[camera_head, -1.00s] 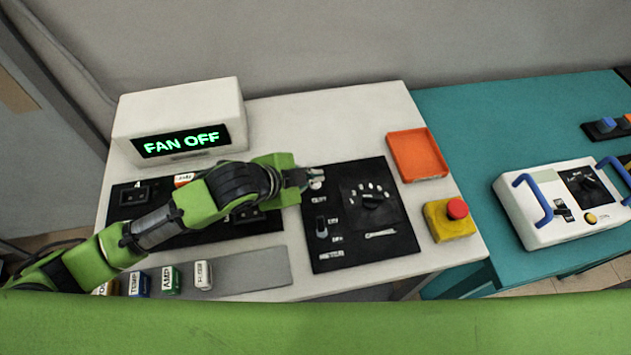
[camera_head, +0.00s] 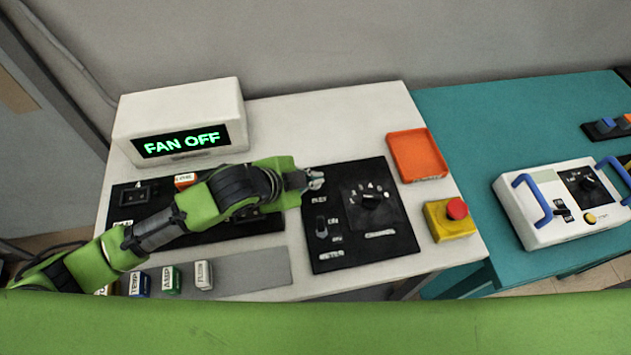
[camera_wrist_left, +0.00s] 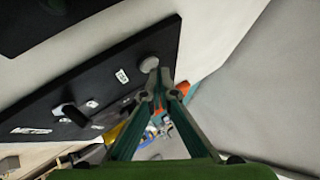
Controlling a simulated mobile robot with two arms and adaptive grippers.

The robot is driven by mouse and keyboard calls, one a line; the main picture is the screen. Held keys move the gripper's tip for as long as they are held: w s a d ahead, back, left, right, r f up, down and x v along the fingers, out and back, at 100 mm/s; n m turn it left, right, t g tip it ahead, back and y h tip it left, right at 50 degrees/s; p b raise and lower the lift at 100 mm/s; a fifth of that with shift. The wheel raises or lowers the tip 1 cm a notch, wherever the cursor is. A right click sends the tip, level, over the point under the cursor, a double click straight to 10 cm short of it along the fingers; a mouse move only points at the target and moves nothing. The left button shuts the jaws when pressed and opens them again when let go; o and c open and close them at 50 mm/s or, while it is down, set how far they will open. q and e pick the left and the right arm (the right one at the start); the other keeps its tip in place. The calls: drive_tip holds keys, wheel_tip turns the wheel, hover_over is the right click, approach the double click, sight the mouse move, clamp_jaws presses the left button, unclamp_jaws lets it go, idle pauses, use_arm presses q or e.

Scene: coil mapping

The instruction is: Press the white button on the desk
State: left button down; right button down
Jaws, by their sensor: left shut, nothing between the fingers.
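The white button (camera_wrist_left: 149,65) is a small round cap near a corner of the black control panel, in the left wrist view. In the head view it is largely hidden by my left gripper (camera_head: 313,180), whose tips are at the panel's upper left corner. My left gripper is shut and empty. In the left wrist view its fingertips (camera_wrist_left: 161,88) meet right beside the button; I cannot tell whether they touch it. The black panel (camera_head: 345,250) also carries a toggle switch (camera_head: 321,228) and a rotary knob (camera_head: 372,201). My right gripper is not in view.
A white display box (camera_head: 180,100) reading "FAN OFF" stands at the back left. An orange tray (camera_head: 417,155) and a yellow box with a red button (camera_head: 450,220) are right of the panel. Several labelled blocks (camera_head: 171,280) stand at the front left. The desk behind the panel is clear.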

use_arm(q)
drive_tip(key=shift+f, duration=0.4)
idle(0.7)
drive_tip(key=shift+r, duration=0.1)
drive_tip(key=shift+r+p, duration=0.75)
drive_tip(key=shift+p, duration=0.25)
drive_tip(key=shift+r, duration=0.1)
wheel_tip(320, 180, up, 5)
drive_tip(key=p, duration=0.5)
drive_tip(key=shift+p, duration=0.3)
